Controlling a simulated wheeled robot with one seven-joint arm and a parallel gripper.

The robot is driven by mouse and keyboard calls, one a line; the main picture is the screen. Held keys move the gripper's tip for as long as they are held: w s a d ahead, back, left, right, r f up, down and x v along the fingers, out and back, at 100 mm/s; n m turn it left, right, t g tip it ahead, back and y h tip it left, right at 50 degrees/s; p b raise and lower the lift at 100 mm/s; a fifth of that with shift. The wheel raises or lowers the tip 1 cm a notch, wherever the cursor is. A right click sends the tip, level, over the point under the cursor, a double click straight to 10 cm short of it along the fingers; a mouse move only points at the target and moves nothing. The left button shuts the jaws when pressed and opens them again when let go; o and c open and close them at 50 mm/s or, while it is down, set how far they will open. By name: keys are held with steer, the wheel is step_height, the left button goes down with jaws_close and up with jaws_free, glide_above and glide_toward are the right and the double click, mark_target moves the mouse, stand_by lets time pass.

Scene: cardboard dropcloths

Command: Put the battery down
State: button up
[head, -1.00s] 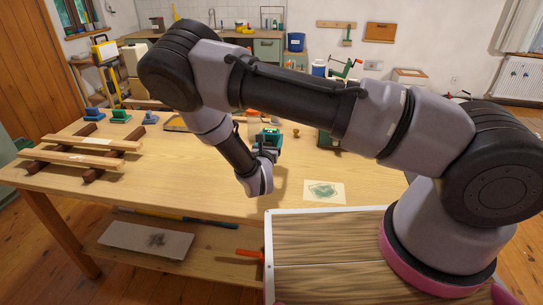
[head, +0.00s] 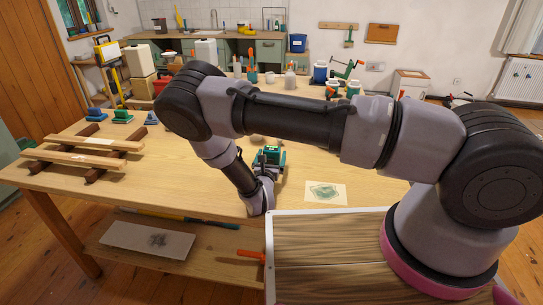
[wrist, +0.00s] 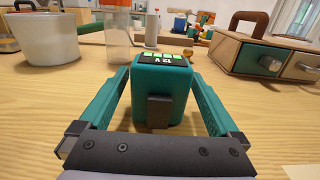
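The battery (wrist: 162,92) is a teal block with a dark front tab and a lit green display reading 12 V on top. In the head view the battery (head: 270,155) is low over the wooden table (head: 215,178), just beyond my gripper (head: 267,172). Whether its underside touches the tabletop cannot be told.
A picture sheet (head: 326,193) lies right of my gripper. Wooden slats (head: 82,158) lie at the left. In the wrist view a white pot (wrist: 47,38) and clear container (wrist: 118,40) stand behind left, and a drawer box (wrist: 265,55) behind right. Bare tabletop surrounds the battery.

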steer(key=shift+r, duration=0.1)
steer(key=shift+s, duration=0.2)
steer(key=s, duration=0.3)
steer(key=s+a, duration=0.1)
steer(key=s, duration=0.3)
steer(key=s+a, duration=0.1)
steer(key=s, duration=0.3)
steer(key=shift+s+a+r, duration=0.1)
steer(key=shift+s+r, duration=0.05)
steer(key=shift+s, duration=0.05)
